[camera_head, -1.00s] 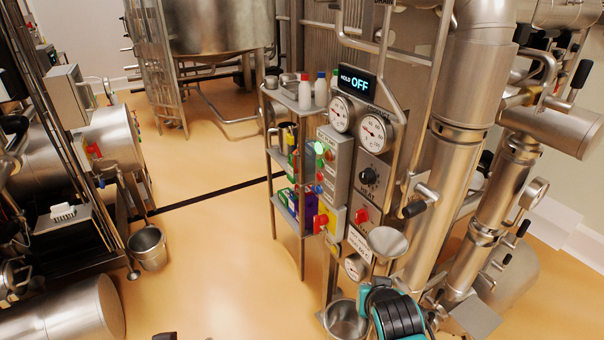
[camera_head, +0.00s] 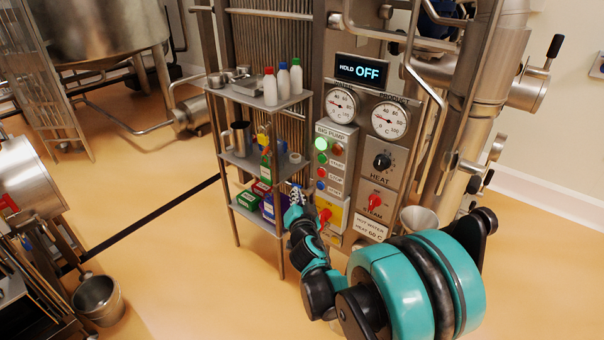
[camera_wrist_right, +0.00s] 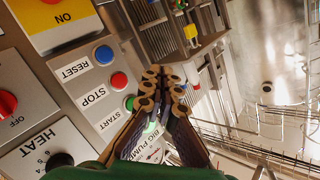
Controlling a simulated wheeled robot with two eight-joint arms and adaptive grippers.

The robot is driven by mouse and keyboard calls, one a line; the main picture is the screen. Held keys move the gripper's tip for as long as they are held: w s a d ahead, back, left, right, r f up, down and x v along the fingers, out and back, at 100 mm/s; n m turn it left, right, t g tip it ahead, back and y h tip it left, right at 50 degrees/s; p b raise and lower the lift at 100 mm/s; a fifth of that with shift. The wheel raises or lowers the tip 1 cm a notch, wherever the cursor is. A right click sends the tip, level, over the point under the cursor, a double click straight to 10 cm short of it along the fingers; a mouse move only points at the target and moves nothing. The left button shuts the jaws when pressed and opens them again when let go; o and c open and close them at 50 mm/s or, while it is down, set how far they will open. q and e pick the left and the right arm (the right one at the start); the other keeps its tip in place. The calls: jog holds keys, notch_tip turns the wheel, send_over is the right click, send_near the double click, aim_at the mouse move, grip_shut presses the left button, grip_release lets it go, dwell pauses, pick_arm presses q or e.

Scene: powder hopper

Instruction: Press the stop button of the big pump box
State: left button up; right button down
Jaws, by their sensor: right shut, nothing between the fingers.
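The big pump box (camera_head: 350,140) is a grey panel on the machine's front in the head view. Below are a green START button (camera_head: 322,158), the red STOP button (camera_head: 321,172) and a blue RESET button (camera_head: 320,185). The right wrist view also shows the STOP button (camera_wrist_right: 118,81) between blue RESET (camera_wrist_right: 103,54) and green START (camera_wrist_right: 130,103). My right gripper (camera_head: 295,194) is shut and empty, below and left of the buttons. Its tips (camera_wrist_right: 162,73) appear apart from the panel. My left gripper is not in view.
A shelf rack (camera_head: 258,102) with bottles, a jug and boxes stands close left of the box. A yellow panel with a red switch (camera_head: 325,216) is below it. HEAT (camera_head: 382,162) and STEAM knobs are to the right. A funnel (camera_head: 419,220) is near my arm.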

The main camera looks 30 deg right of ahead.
aim_at(321, 173)
jog(key=shift+d, duration=0.15)
jog(key=shift+w+d, duration=0.55)
jog(key=shift+d, duration=0.8)
jog(key=shift+w+d, duration=0.6)
jog(key=shift+d, duration=0.7)
jog(key=shift+w+d, duration=0.55)
jog(key=shift+d, duration=0.8)
jog(key=shift+w+d, duration=0.15)
jog(key=shift+d, duration=0.25)
jog(key=shift+w+d, duration=0.15)
jog(key=shift+d, duration=0.2)
jog(key=shift+a, duration=0.1)
jog(key=shift+s+a, duration=0.35)
jog(key=shift+a, duration=0.3)
